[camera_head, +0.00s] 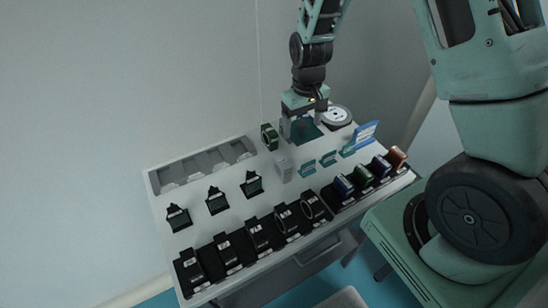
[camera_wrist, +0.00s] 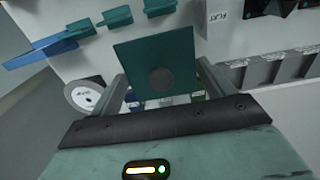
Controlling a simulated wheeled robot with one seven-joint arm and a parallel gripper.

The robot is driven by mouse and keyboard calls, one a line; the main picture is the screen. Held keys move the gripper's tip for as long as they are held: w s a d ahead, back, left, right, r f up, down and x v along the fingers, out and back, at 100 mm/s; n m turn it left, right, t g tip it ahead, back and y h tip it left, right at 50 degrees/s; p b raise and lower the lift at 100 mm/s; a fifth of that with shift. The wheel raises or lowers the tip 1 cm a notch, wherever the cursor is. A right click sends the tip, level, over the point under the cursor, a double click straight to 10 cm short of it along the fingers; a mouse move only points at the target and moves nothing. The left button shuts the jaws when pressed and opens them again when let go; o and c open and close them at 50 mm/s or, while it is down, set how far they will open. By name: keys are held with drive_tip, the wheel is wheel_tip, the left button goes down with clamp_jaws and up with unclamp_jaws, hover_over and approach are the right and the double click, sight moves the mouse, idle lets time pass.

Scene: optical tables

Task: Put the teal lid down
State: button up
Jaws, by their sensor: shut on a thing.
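In the wrist view the lid hides much of what lies beneath. I cannot tell whether its underside touches anything.
A white round disc (camera_head: 336,117) stands right of my gripper. A green-framed piece (camera_head: 270,137) and a grey block (camera_head: 284,170) are close left and in front. Small teal holders (camera_head: 328,159) and a blue sign (camera_head: 366,134) stand nearby. A grey compartment tray (camera_head: 160,188) lies back left; black holders (camera_head: 228,254) line the front.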

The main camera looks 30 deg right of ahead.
sight(299, 156)
wheel_tip(299, 156, down, 10)
drive_tip(key=shift+r+p, duration=0.1)
drive_tip(key=shift+p, duration=0.55)
drive_tip(key=shift+f, duration=0.2)
drive_tip(key=o, duration=0.7)
drive_tip(key=shift+r, duration=0.1)
